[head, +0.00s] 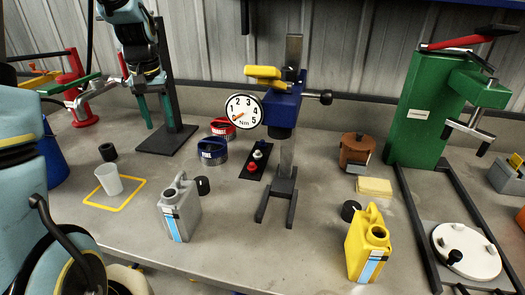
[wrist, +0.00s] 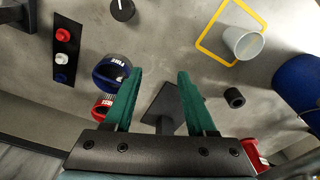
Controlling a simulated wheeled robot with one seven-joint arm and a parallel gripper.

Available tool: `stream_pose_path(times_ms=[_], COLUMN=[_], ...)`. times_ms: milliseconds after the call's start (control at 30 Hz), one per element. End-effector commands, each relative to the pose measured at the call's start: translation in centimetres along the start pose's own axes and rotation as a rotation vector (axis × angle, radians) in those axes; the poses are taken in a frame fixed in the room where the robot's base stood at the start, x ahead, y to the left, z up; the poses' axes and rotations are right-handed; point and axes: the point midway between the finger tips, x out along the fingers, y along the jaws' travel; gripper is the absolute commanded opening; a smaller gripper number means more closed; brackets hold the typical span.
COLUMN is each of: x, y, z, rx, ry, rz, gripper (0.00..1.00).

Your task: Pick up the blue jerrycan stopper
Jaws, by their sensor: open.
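No blue piece is clearly marked as the jerrycan stopper. A round blue cap with a dark top and white lettering (head: 213,151) lies on the bench left of the gauge stand; it also shows in the wrist view (wrist: 108,74), left of my fingers. A small blue knob (wrist: 62,78) sits on a black strip (wrist: 67,46) with a white and a red knob. My gripper (head: 162,126) is open and empty above the bench at the back left, by a dark stand. In the wrist view its green fingers (wrist: 160,72) are apart, with bare bench between their tips.
A red cap (head: 223,128) lies behind the blue one. A grey jerrycan (head: 181,212) and a yellow jerrycan (head: 367,246) stand in front. The gauge stand (head: 283,190) is to the right. A green press (head: 428,105) stands at right.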

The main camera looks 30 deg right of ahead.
Motion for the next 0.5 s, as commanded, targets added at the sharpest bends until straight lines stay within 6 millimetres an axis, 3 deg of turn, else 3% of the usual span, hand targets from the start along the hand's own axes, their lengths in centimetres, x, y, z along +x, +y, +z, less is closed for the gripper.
stream_pose_path(times_ms=[33, 200, 333, 500], x=[1.2, 3.3, 5.0, 6.8], y=[2.4, 10.8, 17.7, 25.2], z=[-2.6, -9.1, -12.3, -13.9], rx=[0.044, 0.17, 0.258, 0.343], ry=[-0.007, -0.035, -0.054, -0.074], rz=[0.004, 0.012, 0.015, 0.017], gripper=[0.56, 0.56, 0.56, 0.56])
